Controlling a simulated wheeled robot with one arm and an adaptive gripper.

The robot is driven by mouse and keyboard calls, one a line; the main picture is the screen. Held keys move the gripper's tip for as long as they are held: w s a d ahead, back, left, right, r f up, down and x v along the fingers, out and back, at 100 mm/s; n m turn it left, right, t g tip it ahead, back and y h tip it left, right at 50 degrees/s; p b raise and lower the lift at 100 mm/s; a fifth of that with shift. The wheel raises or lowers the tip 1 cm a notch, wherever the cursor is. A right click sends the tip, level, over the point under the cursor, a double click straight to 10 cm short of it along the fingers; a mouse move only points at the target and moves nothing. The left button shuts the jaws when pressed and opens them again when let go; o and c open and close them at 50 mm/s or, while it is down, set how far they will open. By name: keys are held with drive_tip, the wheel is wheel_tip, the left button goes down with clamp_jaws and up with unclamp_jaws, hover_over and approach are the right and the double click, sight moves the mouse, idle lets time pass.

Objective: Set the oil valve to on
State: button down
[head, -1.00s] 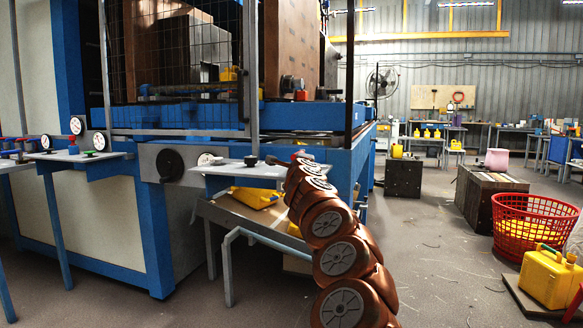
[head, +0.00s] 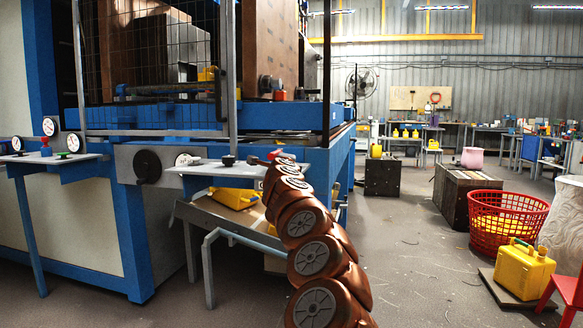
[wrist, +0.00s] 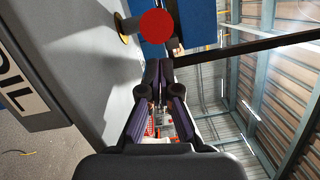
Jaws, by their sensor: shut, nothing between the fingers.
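In the wrist view a red round knob (wrist: 158,23) is at the top, just beyond my fingertips, with a brass-coloured round fitting (wrist: 123,28) beside it on the grey panel. A white label (wrist: 22,82) ending in "IL" is at the left, partly cut off. My gripper (wrist: 158,68) is shut and empty, its fingertips together just short of the red knob; I cannot tell whether they touch it. In the head view a small red part (head: 275,154) shows at the far end of my arm, by the grey shelf (head: 200,168). My arm hides the gripper there.
The blue machine frame (head: 130,245) and its wire mesh stand close on the left. A dark round knob (head: 147,166) and gauges are on its front. A red basket (head: 507,245) and a yellow jerry can (head: 523,271) stand at the right.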

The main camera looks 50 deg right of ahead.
drive_tip(key=shift+s+d+f, duration=0.15)
drive_tip(key=shift+s+d, duration=0.05)
drive_tip(key=shift+s, duration=0.2)
drive_tip(key=shift+s+d+f, duration=0.1)
drive_tip(key=shift+s+d, duration=0.1)
drive_tip(key=shift+s, duration=0.2)
drive_tip(key=shift+s+a, duration=0.2)
drive_tip(key=shift+a, duration=0.1)
drive_tip(key=shift+a+f+b, duration=0.1)
drive_tip(key=shift+a+b, duration=0.2)
drive_tip(key=shift+a, duration=0.15)
drive_tip(key=shift+s+a, duration=0.15)
drive_tip(key=shift+s, duration=0.45)
drive_tip(key=shift+b+v, duration=0.35)
drive_tip(key=shift+v, duration=3.5)
drive_tip(key=shift+s, duration=0.15)
